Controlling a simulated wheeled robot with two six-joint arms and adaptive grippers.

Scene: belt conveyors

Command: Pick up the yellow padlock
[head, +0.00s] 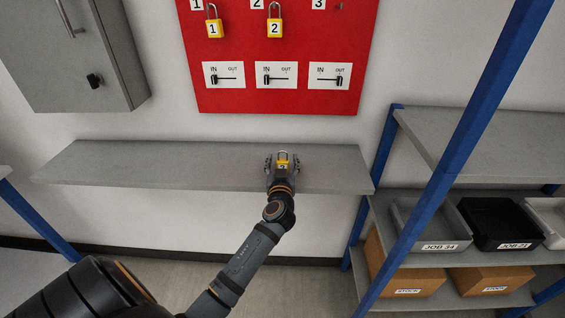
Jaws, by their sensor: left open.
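A yellow padlock (283,164) with a grey shackle is on the grey wall shelf (150,165), toward its right part. A dark mark shows on its face, partly hidden. My left gripper (282,162) reaches in from the front with its fingers open, one on each side of this padlock. I cannot tell whether the fingers touch it. Two more yellow padlocks hang on the red board, one marked 1 (213,28) and one marked 2 (274,28). My right gripper is not in view.
The red board (300,102) carries three IN/OUT slider plates and a place marked 3 with no padlock. A grey cabinet (60,80) hangs at upper left. A blue-post rack (470,100) with bins and boxes stands at right. The shelf's left part is clear.

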